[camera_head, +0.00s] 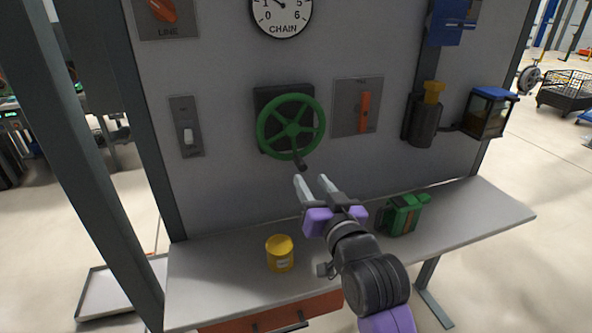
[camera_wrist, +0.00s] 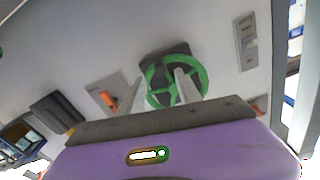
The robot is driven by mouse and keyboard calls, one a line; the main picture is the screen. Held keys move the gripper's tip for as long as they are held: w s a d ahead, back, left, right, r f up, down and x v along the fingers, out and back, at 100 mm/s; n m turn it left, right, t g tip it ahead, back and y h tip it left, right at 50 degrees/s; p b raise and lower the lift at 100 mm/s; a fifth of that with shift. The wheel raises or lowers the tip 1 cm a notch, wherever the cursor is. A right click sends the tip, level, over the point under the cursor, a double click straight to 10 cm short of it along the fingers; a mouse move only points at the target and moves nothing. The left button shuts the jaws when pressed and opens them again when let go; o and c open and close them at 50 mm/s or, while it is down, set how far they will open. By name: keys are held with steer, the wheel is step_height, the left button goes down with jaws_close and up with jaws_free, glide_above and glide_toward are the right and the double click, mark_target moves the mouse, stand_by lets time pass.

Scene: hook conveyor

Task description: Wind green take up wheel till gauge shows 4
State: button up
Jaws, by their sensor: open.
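The green take-up wheel (camera_head: 291,128) is mounted on a dark plate on the upright panel. A dark crank handle (camera_head: 299,163) sticks out at its lower rim. My gripper (camera_head: 310,179) is open and empty, just below and in front of the wheel, apart from the handle in the head view. In the wrist view the wheel (camera_wrist: 204,74) appears behind the fingers, and one finger covers part of it. The round white CHAIN gauge (camera_head: 283,16) is above the wheel. Its top is cut off; the needle points up-left, and its reading cannot be told.
A LINE switch (camera_head: 163,12), a toggle switch (camera_head: 188,136) and an orange lever (camera_head: 364,112) are on the panel. A dark cylinder with a yellow top (camera_head: 424,122) hangs at right.

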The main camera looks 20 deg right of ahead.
mark_target(303, 170)
steer(key=shift+w+f+p, duration=0.1)
steer(key=shift+w+p, duration=0.35)
steer(key=shift+w, duration=3.4)
jaws_close()
